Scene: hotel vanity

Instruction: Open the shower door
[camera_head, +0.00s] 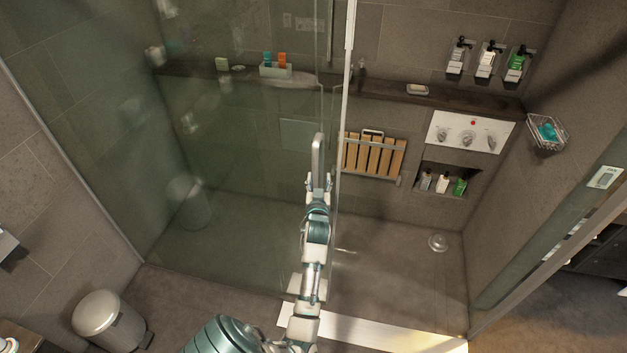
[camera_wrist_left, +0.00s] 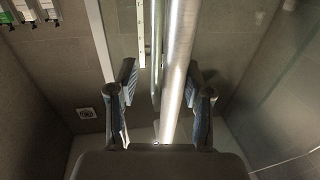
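The shower door is a clear glass panel (camera_head: 235,180) with a bright vertical edge. An upright metal handle (camera_head: 318,152) stands on it near that edge. To the right of the edge, the shower interior shows without glass in front. My left gripper (camera_head: 318,183) is at the lower part of the handle. In the left wrist view, the handle (camera_wrist_left: 181,50) is a thick shiny bar passing between the two spread fingers (camera_wrist_left: 163,70), with a visible gap on the left side; contact on the right is unclear. The gripper is open. My right gripper is not in view.
A slatted wooden seat (camera_head: 373,156) is on the back wall, right of the door edge. A white threshold (camera_head: 375,333) runs along the floor. A grey bin (camera_head: 108,320) stands lower left. A wire soap basket (camera_head: 547,132) hangs on the right wall.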

